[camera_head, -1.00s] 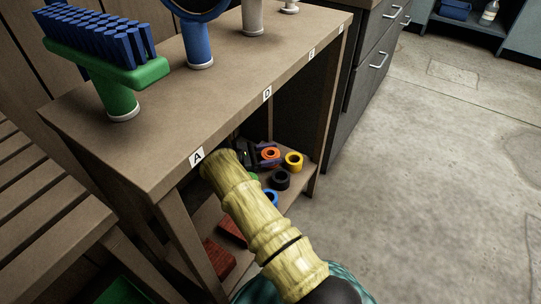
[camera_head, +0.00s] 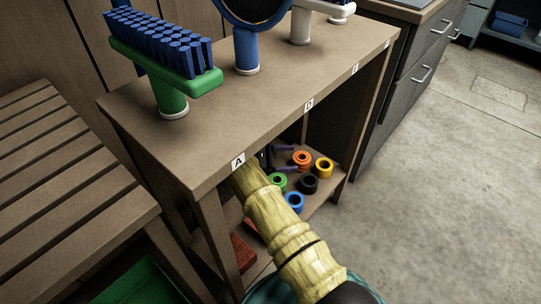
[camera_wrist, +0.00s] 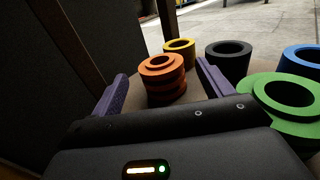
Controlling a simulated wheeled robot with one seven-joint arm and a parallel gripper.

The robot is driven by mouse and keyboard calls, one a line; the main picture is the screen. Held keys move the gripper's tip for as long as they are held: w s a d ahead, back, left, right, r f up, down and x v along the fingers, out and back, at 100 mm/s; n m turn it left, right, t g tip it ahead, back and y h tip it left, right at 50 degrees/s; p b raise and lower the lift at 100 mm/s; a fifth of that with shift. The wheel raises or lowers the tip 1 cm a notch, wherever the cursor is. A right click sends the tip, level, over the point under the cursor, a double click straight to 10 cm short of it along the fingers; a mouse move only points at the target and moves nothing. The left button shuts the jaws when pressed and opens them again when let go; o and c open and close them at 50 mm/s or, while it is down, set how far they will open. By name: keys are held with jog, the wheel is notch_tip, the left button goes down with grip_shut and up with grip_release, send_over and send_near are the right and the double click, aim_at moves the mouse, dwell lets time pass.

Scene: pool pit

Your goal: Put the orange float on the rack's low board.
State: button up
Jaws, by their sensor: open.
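In the wrist view the orange float (camera_wrist: 162,80) shows ahead, around the gap between the purple fingertips. My gripper (camera_head: 287,159) reaches in under the rack's top from the left, and is open. In the wrist view its two fingers (camera_wrist: 162,72) stand apart to the left and right of the float, with no clear contact. My arm hides part of the low board.
A slatted bench (camera_head: 70,190) is left; floor at right is clear.

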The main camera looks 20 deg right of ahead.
jog(key=a, duration=0.3)
jog(key=w+a+p, duration=0.1)
jog(key=a, duration=0.2)
jog(key=shift+w+a, duration=0.2)
jog(key=shift+a, duration=0.15)
dwell(0.4)
